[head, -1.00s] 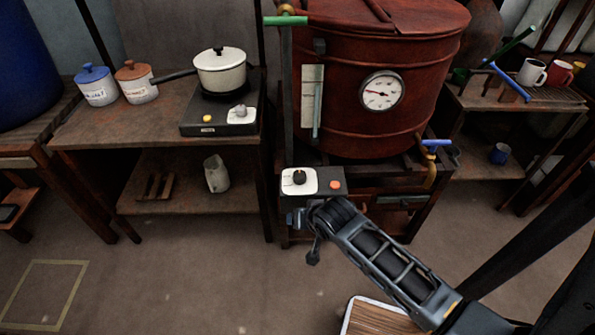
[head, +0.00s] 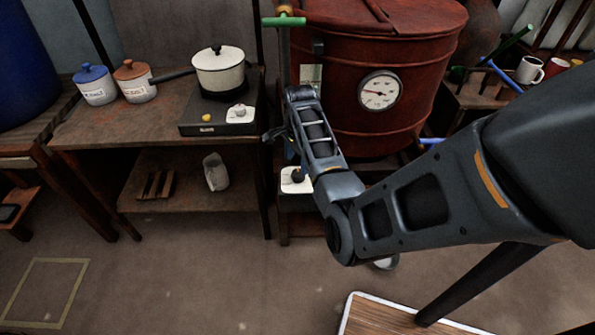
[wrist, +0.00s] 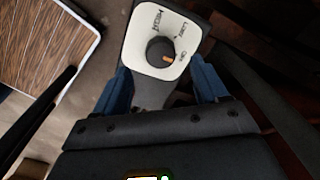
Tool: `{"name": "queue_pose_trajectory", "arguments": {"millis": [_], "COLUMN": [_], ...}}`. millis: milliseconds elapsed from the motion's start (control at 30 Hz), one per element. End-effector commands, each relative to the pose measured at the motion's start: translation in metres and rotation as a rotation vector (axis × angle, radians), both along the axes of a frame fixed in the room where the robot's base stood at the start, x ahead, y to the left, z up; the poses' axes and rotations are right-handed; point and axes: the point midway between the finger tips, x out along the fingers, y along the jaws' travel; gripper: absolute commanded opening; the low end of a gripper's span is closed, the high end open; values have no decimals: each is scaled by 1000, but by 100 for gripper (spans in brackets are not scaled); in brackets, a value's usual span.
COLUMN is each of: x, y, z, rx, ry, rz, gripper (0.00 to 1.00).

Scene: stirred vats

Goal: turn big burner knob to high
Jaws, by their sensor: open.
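The big burner knob (wrist: 158,51) is dark and round with an orange pointer mark, on a white plate (wrist: 137,45) with small lettering. The mark faces right in the wrist view, towards what looks like the "off" label. In the head view the plate (head: 288,186) and knob (head: 297,175) show below the vat, partly covered by my arm. My gripper (wrist: 160,85) is open, its blue fingers on either side of the plate's near end in the wrist view. The knob lies just beyond the fingertips, not gripped. In the head view my gripper (head: 275,137) is above the control box.
The red vat (head: 400,130) with a round gauge (head: 379,90) stands behind the control box. To the left, a table holds a small hob (head: 205,128) with a lidded pot (head: 219,70) and two jars. A wooden board (head: 375,318) is at the bottom. Open floor lies front left.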

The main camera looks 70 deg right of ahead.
Motion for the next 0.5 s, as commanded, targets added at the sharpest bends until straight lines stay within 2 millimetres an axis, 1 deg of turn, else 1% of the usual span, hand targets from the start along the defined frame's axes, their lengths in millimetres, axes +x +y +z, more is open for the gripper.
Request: {"name": "queue_pose_trajectory", "arguments": {"millis": [33, 100, 300, 400, 500], "x": [-1, 0, 1, 1, 1], "y": [1, 0, -1, -1, -1], "z": [-10, -21, -47, -55, -58], "rx": [3, 1, 0, -1, -1], "ry": [2, 2, 1, 1, 0], "rz": [0, 1, 2, 2, 2], "gripper": [73, 73, 73, 73, 73]}}
